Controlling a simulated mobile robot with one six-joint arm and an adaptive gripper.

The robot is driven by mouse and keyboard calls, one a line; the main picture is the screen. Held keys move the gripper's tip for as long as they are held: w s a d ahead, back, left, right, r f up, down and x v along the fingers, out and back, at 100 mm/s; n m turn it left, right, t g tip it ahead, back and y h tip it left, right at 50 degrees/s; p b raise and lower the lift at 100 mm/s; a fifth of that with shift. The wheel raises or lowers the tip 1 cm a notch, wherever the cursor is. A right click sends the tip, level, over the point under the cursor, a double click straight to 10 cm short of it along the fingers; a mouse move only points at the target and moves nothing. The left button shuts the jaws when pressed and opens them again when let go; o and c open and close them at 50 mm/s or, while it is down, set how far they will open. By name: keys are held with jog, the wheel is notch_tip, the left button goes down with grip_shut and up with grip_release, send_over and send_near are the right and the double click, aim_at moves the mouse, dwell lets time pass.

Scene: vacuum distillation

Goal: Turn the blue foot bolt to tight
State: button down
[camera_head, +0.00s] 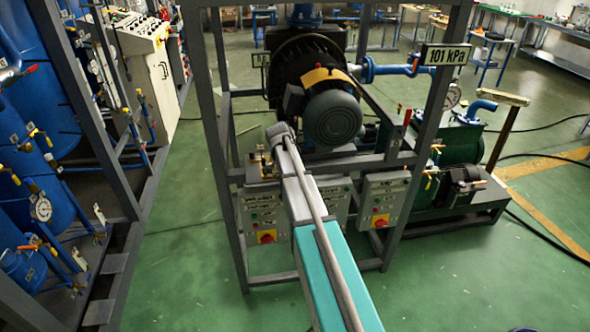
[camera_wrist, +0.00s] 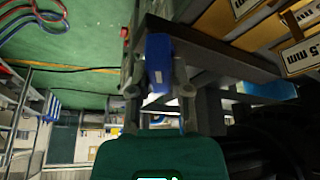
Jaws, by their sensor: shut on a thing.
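The blue foot bolt (camera_wrist: 158,55) shows in the wrist view as a blue block with a small pale mark, just above the middle. It sits under the end of a dark frame beam. My gripper (camera_wrist: 160,90) has one grey fingertip on each side of the blue block and is shut on it. Whether the bolt is tight or loose cannot be told. In the head view my arm reaches forward to the dark metal frame. My fingers and the bolt cannot be made out there.
The grey frame (camera_head: 222,110) holds a large motor (camera_head: 332,118) and control boxes (camera_head: 262,215) close to my arm. A green pump unit (camera_head: 455,150) stands at right. Blue tanks (camera_head: 30,100) stand at left. Green floor (camera_head: 190,270) is open between the left rack and the frame.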

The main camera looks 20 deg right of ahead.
jog(key=m+g, duration=0.1)
jog(key=m, duration=0.2)
jog(key=m+g, duration=0.1)
jog(key=m, duration=0.1)
jog(key=shift+w+a+m, duration=0.1)
jog(key=shift+m, duration=0.3)
jog(key=c, duration=0.6)
grip_release()
jog(key=shift+o, duration=0.2)
jog(key=shift+r, duration=0.1)
